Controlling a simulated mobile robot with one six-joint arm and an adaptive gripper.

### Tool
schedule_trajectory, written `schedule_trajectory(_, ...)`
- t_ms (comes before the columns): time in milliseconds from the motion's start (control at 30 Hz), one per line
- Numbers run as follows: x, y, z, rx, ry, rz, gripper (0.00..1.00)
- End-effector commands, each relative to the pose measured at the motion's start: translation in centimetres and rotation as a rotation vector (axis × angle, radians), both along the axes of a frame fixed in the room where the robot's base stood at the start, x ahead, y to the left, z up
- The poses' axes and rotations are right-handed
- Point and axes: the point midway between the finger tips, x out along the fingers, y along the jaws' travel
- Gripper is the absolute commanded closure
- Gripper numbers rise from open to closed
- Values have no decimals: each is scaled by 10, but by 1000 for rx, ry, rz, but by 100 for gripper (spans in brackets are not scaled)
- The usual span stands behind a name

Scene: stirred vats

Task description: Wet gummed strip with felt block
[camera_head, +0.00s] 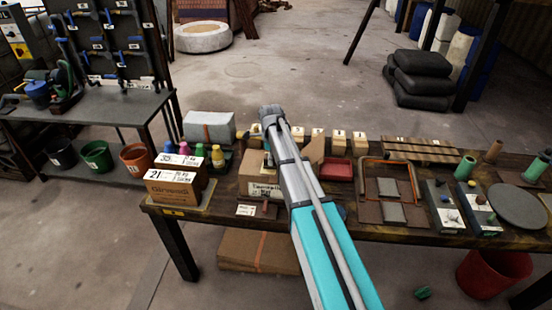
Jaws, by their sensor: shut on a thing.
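My arm reaches from the bottom of the picture over the workbench. My gripper (268,158) is at its far end, low over a cardboard box (257,172) with a white label on its front. The gripper is small and partly hidden by my own wrist. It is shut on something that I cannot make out. I cannot pick out the gummed strip or the felt block with certainty; my arm covers part of the bench here.
Labelled cartons (173,188) and coloured bottles (200,152) stand left of the box. A red tray (336,170), an orange frame (416,182) and a dark round plate (517,206) lie to the right. A red bucket (494,274) stands on the floor.

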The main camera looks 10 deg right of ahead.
Motion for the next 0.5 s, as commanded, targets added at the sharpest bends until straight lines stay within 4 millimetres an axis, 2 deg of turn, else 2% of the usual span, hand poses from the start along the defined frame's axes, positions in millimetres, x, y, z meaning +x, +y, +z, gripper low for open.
schedule_trajectory(167, 2, 8, 1, 0, 0, 2, 82)
schedule_trajectory(500, 2, 8, 1, 0, 1, 1, 82)
